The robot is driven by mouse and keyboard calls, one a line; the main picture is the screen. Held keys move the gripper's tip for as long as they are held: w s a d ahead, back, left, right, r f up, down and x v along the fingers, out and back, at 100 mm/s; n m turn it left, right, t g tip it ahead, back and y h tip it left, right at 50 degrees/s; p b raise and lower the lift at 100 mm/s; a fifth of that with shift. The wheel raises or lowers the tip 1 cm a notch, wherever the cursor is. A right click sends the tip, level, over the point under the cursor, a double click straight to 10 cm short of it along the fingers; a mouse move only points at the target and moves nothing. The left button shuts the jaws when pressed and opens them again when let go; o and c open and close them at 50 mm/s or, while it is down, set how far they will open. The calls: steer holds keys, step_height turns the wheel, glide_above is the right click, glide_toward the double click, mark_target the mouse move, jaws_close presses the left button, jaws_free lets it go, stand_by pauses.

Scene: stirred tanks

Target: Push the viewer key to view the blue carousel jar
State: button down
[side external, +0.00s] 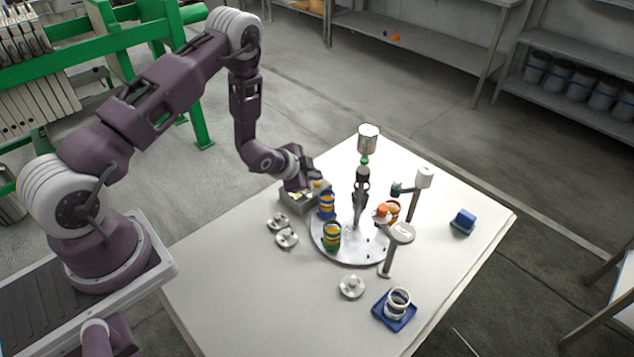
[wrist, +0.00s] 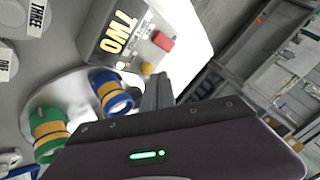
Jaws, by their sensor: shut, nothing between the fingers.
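A blue jar with a yellow band (wrist: 110,92) stands on the round white carousel (side external: 345,254); the jar also shows in the side view (side external: 326,208). Beside it is a green jar with a yellow band (wrist: 48,131). A grey key box (wrist: 100,43) marked TWO carries a red key (wrist: 162,41) and a yellow round key (wrist: 147,69). I cannot tell which is the viewer key. In the side view my gripper hangs over the box (side external: 296,205) and partly hides it. My gripper (wrist: 156,80) is shut and empty, its tips close to the yellow key; contact cannot be told.
White lidded discs (side external: 287,238) lie left and front. A blue tray (side external: 384,315) holds white rings; a blue block (side external: 463,222) lies right. The table's right side is mostly clear.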

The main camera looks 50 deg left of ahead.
mark_target(314, 189)
steer(key=shift+r, duration=0.3)
steer(key=shift+r, duration=0.15)
steer(key=shift+r, duration=2.4)
